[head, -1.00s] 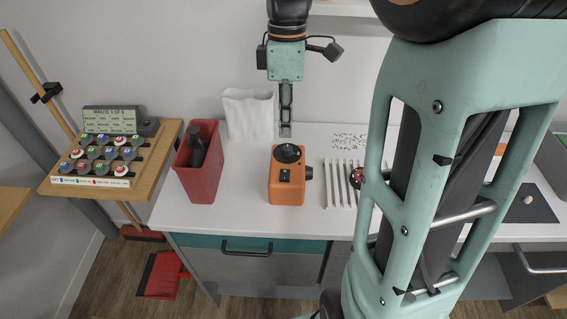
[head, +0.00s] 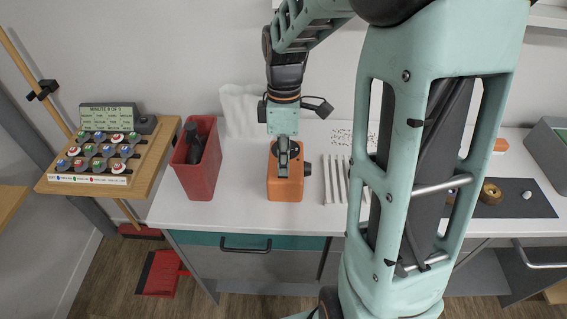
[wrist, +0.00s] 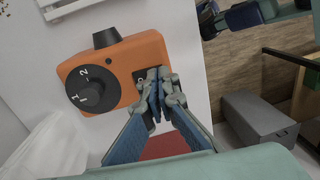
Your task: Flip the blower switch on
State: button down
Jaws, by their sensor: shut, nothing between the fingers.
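The orange blower box (head: 286,188) stands on the white counter, in the middle of the head view. In the wrist view the box (wrist: 130,58) shows a black dial (wrist: 92,90) marked 1 and 2 and a black knob (wrist: 106,38) on its side. A dark switch plate (wrist: 141,80) is partly hidden behind my fingertips. My gripper (head: 283,172) is over the box; in the wrist view its closed fingertips (wrist: 158,82) are at the switch plate. Whether they touch it, and the switch position, I cannot tell.
A red bin (head: 198,178) with a dark object inside stands left of the box. A white slotted rack (head: 335,182) lies to the right. A wooden board with coloured pieces (head: 100,160) is at far left. A dark mat (head: 530,200) lies far right.

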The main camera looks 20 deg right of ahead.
jog(key=shift+s+f, duration=0.15)
jog(key=shift+f, duration=0.25)
jog(key=shift+r, duration=0.1)
jog(key=shift+w+d+r, duration=0.15)
jog(key=shift+w+d, duration=0.05)
jog(key=shift+w, duration=0.55)
jog(key=shift+p, duration=0.3)
jog(key=shift+a+r+p, duration=0.1)
jog(key=shift+r+p, duration=0.3)
jog(key=shift+r, duration=0.1)
notch_tip(320, 180, up, 13)
jog(key=s+p, duration=0.1)
jog(key=p, duration=0.1)
jog(key=shift+s+a, duration=0.15)
jog(key=shift+s, duration=0.15)
